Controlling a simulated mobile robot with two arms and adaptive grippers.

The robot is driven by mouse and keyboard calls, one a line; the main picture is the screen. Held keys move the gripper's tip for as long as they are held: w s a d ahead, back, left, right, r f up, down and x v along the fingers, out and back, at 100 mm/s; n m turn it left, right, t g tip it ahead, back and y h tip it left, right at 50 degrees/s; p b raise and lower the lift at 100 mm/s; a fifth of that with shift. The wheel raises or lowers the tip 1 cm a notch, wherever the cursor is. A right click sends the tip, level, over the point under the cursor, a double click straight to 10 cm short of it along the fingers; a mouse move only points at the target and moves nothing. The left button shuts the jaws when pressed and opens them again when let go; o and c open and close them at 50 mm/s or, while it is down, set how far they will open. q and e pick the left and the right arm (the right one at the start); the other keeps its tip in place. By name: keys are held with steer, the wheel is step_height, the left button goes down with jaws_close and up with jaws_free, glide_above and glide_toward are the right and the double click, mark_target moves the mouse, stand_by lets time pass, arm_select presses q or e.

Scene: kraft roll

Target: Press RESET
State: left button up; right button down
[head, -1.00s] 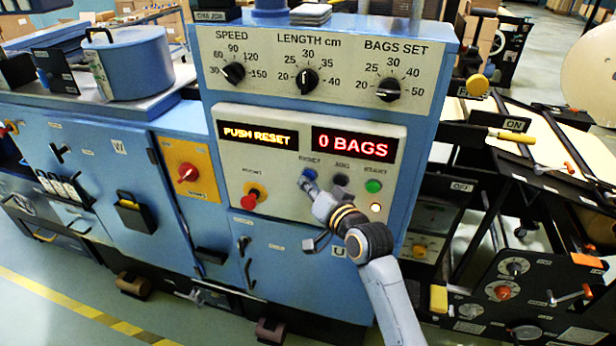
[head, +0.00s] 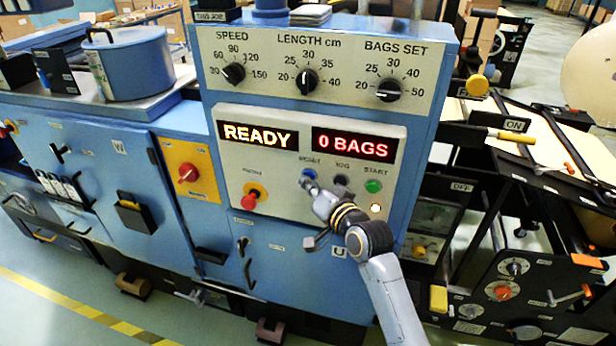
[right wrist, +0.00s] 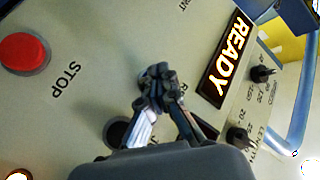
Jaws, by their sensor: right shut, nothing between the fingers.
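The blue RESET button (head: 309,174) sits on the grey control panel (head: 290,205), left of the dark JOG button (head: 341,180) and the green START button (head: 373,186). My right gripper (head: 310,183) is shut and empty, its fingertips at the RESET button's lower edge. In the right wrist view the shut fingertips (right wrist: 158,85) cover the RESET button, so I cannot tell whether they touch it. The left display (head: 258,136) reads READY, and it also shows in the right wrist view (right wrist: 226,55). The right display (head: 351,145) reads 0 BAGS. My left gripper is out of view.
A red stop button (head: 249,201) on a yellow base sits at the panel's lower left. Above are the SPEED, LENGTH and BAGS SET knobs (head: 306,82). A red rotary switch (head: 187,173) is on the cabinet to the left. Black machine frames with levers stand at the right.

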steer(key=shift+s+a+p, duration=0.2)
steer(key=shift+s+p, duration=0.3)
steer(key=shift+s, duration=0.2)
steer(key=s+p, duration=0.1)
steer(key=s+a+p, duration=0.1)
steer(key=s, duration=0.1)
steer(key=s+p, duration=0.1)
steer(key=shift+s+a, duration=0.3)
steer(key=shift+s, duration=0.1)
stand_by(0.4)
